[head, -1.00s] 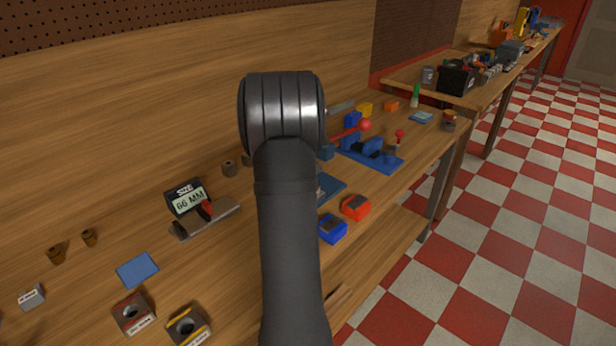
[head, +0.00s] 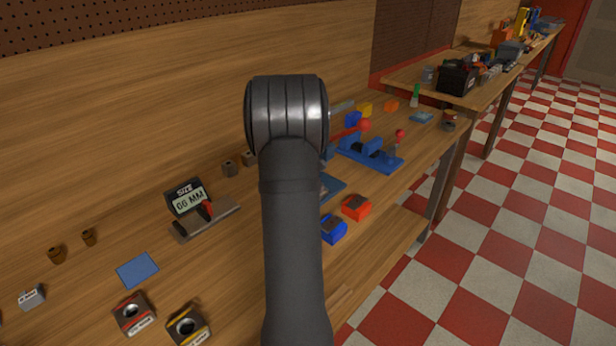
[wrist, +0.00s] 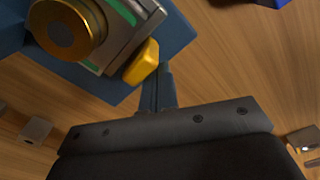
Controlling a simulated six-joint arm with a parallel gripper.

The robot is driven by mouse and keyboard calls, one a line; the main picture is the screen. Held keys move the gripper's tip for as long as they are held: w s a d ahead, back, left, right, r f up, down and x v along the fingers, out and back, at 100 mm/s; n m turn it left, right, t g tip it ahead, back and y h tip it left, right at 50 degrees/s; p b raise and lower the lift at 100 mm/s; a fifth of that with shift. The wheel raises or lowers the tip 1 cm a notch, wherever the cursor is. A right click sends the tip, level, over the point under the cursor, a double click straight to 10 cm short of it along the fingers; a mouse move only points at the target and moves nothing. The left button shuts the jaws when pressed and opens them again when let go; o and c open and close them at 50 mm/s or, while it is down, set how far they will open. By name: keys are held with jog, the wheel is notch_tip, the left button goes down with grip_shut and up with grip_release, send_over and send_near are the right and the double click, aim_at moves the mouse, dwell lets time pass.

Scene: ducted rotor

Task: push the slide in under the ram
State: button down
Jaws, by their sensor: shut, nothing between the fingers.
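In the wrist view, the slide (wrist: 122,35) appears as a grey metal carriage with green strips and a yellow tab (wrist: 142,62) on its near end. A round gold-rimmed part (wrist: 70,28), apparently the ram, overlaps its left side. Both are over the press's blue base (wrist: 105,84). My gripper (wrist: 156,72) is shut and empty, its fingertips right beside the yellow tab; I cannot tell whether they touch. In the head view, my arm hides the gripper and most of the press; part of its blue base (head: 331,187) shows at the right.
A blue block (head: 333,229) and a red block (head: 355,207) stand near the bench's front edge. A blue fixture (head: 370,155) with a red-knobbed lever stands behind to the right. A size display (head: 186,196) is at left.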

jog(key=shift+w+d, duration=0.75)
jog(key=shift+d, duration=0.05)
jog(key=shift+w+d, duration=1.1)
dwell(0.5)
jog(key=shift+w+d, duration=0.7)
jog(key=shift+w, duration=0.05)
jog(key=shift+s+a, duration=0.15)
jog(key=shift+s+a, duration=0.25)
jog(key=shift+s, duration=0.05)
dwell(0.3)
jog(key=shift+r, duration=0.1)
